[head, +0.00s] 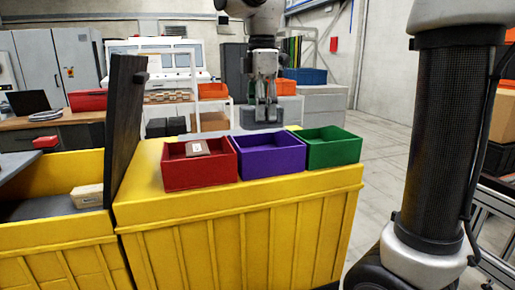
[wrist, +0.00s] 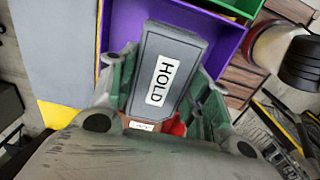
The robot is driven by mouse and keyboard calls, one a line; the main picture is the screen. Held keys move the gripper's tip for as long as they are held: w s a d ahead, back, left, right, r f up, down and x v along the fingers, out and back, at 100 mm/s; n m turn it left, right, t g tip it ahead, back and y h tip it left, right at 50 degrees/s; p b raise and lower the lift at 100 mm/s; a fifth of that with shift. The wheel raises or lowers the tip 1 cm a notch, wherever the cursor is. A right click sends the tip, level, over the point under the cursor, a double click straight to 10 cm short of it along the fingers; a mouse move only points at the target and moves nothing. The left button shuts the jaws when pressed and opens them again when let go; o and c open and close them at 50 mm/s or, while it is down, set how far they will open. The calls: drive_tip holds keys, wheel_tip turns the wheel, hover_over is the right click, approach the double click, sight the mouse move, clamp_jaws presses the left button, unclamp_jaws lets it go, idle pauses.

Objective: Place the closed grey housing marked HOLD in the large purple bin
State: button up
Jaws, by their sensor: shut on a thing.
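My gripper (head: 265,100) is shut on the closed grey housing (head: 250,118), with one finger on each side of it. In the wrist view the housing (wrist: 182,48) shows its flat lid with a white label reading HOLD. In the head view it hangs above the back part of the large purple bin (head: 272,160). The purple bin also shows behind the housing in the wrist view (wrist: 222,37). The head view shows the housing clear of the bin's front rim; its exact height over the back rim is hard to tell.
A red bin (head: 203,174) holding a small labelled box (head: 197,148) stands left of the purple bin, and a green bin (head: 335,151) stands right. All three sit on a yellow pallet box (head: 240,215). A dark upright panel (head: 124,120) rises at its left.

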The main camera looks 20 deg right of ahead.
wheel_tip(320, 180, down, 8)
drive_tip(key=shift+f, duration=0.25)
drive_tip(key=shift+f, duration=0.1)
drive_tip(key=o, duration=1.1)
wheel_tip(320, 180, up, 12)
drive_tip(key=shift+r, duration=0.15)
drive_tip(key=s+d+f+m+t, duration=0.1)
drive_tip(key=s+d+f+m, duration=0.4)
drive_tip(key=s+m, duration=0.1)
drive_tip(key=s+d+f+m+t, duration=0.2)
drive_tip(key=s+d+f+m, duration=0.2)
drive_tip(key=s+d+m, duration=0.1)
drive_tip(key=s+d+f+m+t, duration=0.1)
drive_tip(key=s+d+f+m, duration=0.3)
drive_tip(key=s+m, duration=0.3)
drive_tip(key=shift+s+d+f, duration=0.2)
drive_tip(key=shift+s+f, duration=0.25)
drive_tip(key=shift+s, duration=0.1)
drive_tip(key=shift+s+d+f, duration=0.2)
drive_tip(key=shift+s+f, duration=0.2)
drive_tip(key=shift+s, duration=0.1)
